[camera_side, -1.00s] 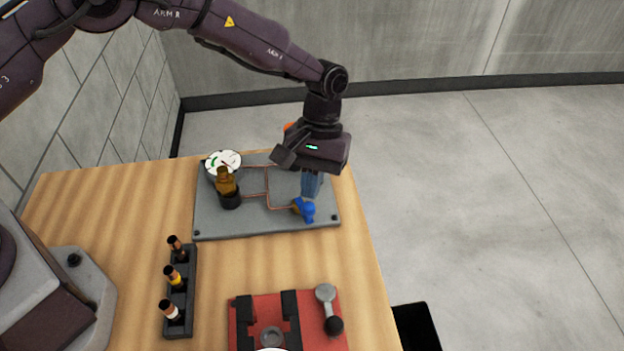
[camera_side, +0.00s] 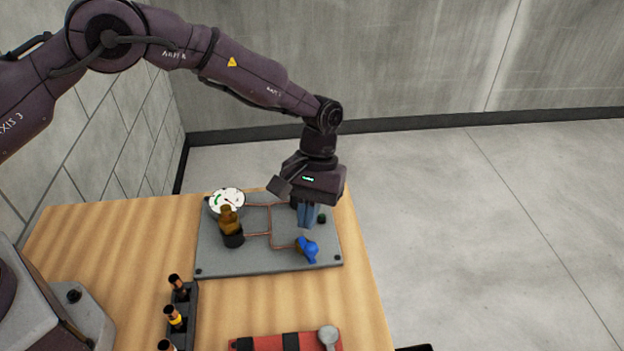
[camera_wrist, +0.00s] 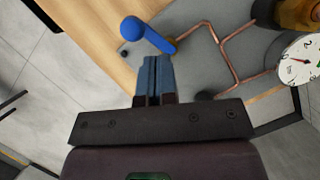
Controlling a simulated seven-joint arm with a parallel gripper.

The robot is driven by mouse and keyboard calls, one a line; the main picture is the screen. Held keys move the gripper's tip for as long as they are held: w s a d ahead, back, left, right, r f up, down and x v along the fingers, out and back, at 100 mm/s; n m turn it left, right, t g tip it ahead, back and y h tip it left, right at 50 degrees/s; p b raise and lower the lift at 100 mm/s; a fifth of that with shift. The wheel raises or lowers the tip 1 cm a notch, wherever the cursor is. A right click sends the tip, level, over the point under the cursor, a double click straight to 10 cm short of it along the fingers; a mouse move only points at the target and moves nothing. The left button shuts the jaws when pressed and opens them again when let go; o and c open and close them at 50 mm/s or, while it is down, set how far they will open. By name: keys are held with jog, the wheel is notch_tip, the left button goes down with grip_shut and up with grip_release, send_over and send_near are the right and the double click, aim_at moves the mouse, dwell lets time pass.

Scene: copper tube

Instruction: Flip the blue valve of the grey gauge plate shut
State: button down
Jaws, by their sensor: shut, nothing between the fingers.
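The grey gauge plate (camera_side: 215,262) lies flat on the wooden table. The blue valve (camera_side: 309,251) is at its front right, at the end of a copper tube. In the wrist view its blue handle (camera_wrist: 150,36) stretches from a rounded end at upper left to its lower right end, just beyond my fingertips. My gripper (camera_side: 304,226) is shut and empty, pointing down over the plate's right side. Its fingertips also show in the wrist view (camera_wrist: 151,60). In the side view they are just behind the valve; whether they touch it I cannot tell.
A white dial gauge (camera_side: 227,200) and a brown cylinder on a black base (camera_side: 232,232) stand at the plate's left. A dark green knob (camera_side: 321,218) is right of my fingers. A black rack (camera_side: 181,318) and a red fixture (camera_side: 270,343) are nearer the front.

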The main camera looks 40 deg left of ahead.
jog(key=shift+w+a, duration=0.3)
jog(key=shift+w, duration=0.35)
jog(key=shift+w+a, duration=0.3)
jog(key=shift+w, duration=0.3)
jog(key=v, duration=1)
jog(key=shift+a, duration=0.3)
